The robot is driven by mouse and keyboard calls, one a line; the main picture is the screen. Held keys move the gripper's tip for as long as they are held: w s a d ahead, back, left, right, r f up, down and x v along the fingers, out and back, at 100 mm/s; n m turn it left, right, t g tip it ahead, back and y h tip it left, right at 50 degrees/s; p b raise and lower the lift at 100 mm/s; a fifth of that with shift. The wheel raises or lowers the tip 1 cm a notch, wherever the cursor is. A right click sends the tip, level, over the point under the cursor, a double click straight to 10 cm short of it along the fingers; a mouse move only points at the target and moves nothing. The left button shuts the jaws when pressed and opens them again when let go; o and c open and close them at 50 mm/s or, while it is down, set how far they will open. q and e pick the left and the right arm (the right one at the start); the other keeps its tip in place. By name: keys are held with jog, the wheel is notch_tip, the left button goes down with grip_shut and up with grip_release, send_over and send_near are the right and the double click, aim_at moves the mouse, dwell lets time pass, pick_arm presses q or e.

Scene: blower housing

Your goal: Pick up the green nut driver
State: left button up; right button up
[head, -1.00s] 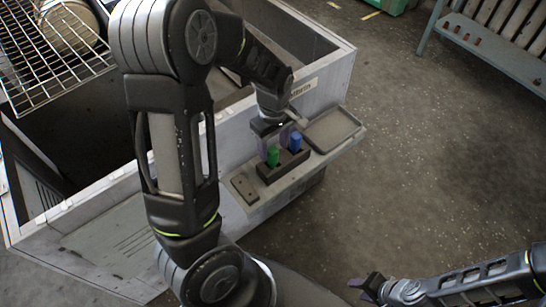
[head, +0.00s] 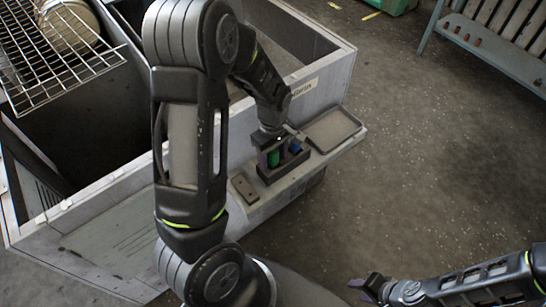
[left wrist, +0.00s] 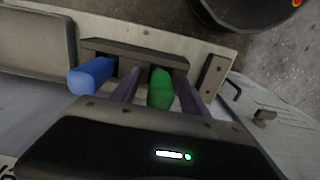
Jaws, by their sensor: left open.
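The green nut driver (head: 273,158) stands upright in a dark holder block (head: 268,178) on the housing's side shelf. In the left wrist view the green handle (left wrist: 160,88) lies between the two fingers of my left gripper (left wrist: 158,95). The fingers are open, one on each side of it, with a gap on the left side. In the head view my left gripper (head: 268,148) is down at the holder and partly hides the handles. A blue-handled driver (head: 294,147) stands beside the green one; it also shows in the left wrist view (left wrist: 91,76). My right gripper (head: 372,287) is far from the holder, at the lower right.
An empty shallow tray (head: 332,130) is on the shelf beyond the holder. A small flat block (head: 244,188) lies on its near side. The large grey housing (head: 120,222) stands behind the shelf. Open floor (head: 430,180) lies to the right.

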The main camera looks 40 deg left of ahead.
pick_arm(q)
jog(key=shift+c, duration=0.4)
grip_shut()
dwell(0.4)
